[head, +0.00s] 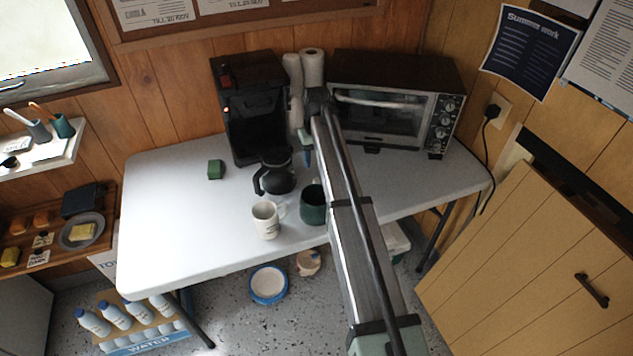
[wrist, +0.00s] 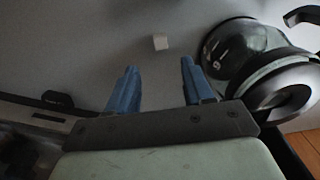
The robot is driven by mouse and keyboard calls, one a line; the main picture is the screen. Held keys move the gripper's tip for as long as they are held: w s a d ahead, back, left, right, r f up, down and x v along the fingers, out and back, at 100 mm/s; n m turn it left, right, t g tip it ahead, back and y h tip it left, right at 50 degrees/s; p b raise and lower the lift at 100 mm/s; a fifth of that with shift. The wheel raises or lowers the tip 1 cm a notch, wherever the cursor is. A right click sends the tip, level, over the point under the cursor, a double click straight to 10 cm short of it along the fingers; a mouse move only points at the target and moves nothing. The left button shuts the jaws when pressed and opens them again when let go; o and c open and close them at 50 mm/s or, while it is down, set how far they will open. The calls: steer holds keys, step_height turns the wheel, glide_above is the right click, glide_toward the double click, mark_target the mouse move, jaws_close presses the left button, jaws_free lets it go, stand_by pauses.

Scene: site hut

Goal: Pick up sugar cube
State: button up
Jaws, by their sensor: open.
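A small white sugar cube (wrist: 160,42) lies on the grey-white table top (wrist: 90,45) in the wrist view, ahead of my fingertips and roughly midway between them. I cannot make it out in the head view, where my arm covers part of the table. My gripper (wrist: 158,72) has two blue fingers spread apart with nothing between them. In the head view my gripper (head: 307,157) shows only partly, over the table in front of the paper rolls. The gap between fingers and cube is hard to judge.
A glass coffee pot (wrist: 245,55) is close to the right finger. In the head view stand the coffee maker (head: 246,85), toaster oven (head: 395,110), paper rolls (head: 313,68), green mug (head: 313,208), white mug (head: 265,222) and green block (head: 215,169). The table's left side is clear.

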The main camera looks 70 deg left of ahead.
mark_target(316, 179)
steer(key=shift+s+d+f, duration=0.1)
steer(key=shift+f, duration=1.7)
steer(key=shift+d+f, duration=0.1)
steer(key=shift+f, duration=1.7)
steer(key=shift+c, duration=0.3)
steer(key=c, duration=0.7)
